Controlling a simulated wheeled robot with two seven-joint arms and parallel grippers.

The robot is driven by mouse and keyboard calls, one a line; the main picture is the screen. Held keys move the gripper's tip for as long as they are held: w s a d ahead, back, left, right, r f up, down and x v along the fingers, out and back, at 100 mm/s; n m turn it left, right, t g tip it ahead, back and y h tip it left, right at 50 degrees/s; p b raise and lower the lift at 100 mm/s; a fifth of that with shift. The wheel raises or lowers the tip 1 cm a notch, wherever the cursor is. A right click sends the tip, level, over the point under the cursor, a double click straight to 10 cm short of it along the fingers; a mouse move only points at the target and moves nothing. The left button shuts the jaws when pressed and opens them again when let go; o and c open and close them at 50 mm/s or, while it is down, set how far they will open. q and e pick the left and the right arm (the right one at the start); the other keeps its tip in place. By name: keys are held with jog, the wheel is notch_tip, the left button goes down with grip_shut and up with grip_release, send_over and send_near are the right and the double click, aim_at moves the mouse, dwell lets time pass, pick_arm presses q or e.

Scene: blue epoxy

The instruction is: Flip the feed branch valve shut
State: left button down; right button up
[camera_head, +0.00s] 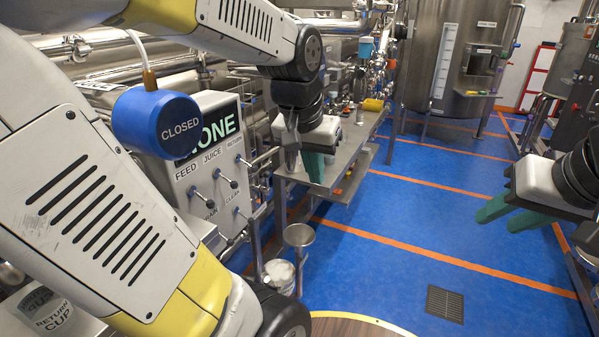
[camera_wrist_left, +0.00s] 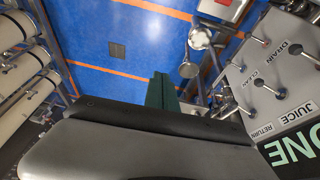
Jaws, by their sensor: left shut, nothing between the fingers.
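A grey control panel (camera_head: 218,200) with levers and the labels FEED, JUICE, RETURN and CLEAN stands left of centre in the head view. A blue round indicator (camera_head: 158,124) reads CLOSED and overlaps the panel's display. I cannot tell which part is the feed branch valve. My left gripper (camera_head: 318,168) is shut and empty, right of the panel and apart from it. In the left wrist view its fingers (camera_wrist_left: 162,92) are together, with the panel (camera_wrist_left: 285,75) to the right. My right gripper (camera_head: 510,212) is open and empty.
A steel bench (camera_head: 345,160) with small items stands behind my left gripper. A round steel cup on a post (camera_head: 299,236) and a white bucket (camera_head: 280,275) stand below it. A large steel tank (camera_head: 455,60) is at the back. The blue floor (camera_head: 400,260) is mostly clear.

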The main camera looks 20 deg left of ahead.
pick_arm(q)
jog(key=w+a+f+m+g+y, duration=0.1)
jog(key=w+a+f+g+y, duration=0.2)
jog(key=w+a+f+y, duration=0.4)
jog(key=w+a+f+m+g+y, duration=0.1)
jog(key=w+a+f+g+y, duration=0.3)
jog(key=w+f, duration=0.65)
jog(key=w+f+m+t+y, duration=0.4)
jog(key=w+f+y, duration=0.3)
jog(key=w, duration=0.6)
jog(key=shift+f+m+t, duration=0.15)
jog(key=shift+m+t, duration=0.25)
jog(key=shift+t, duration=0.4)
jog(key=shift+w+a, duration=0.1)
jog(key=s+a+r, duration=0.1)
jog(key=s+a, duration=0.1)
jog(key=a, duration=0.9)
jog(key=shift+a+r, duration=0.2)
jog(key=shift+r, duration=0.05)
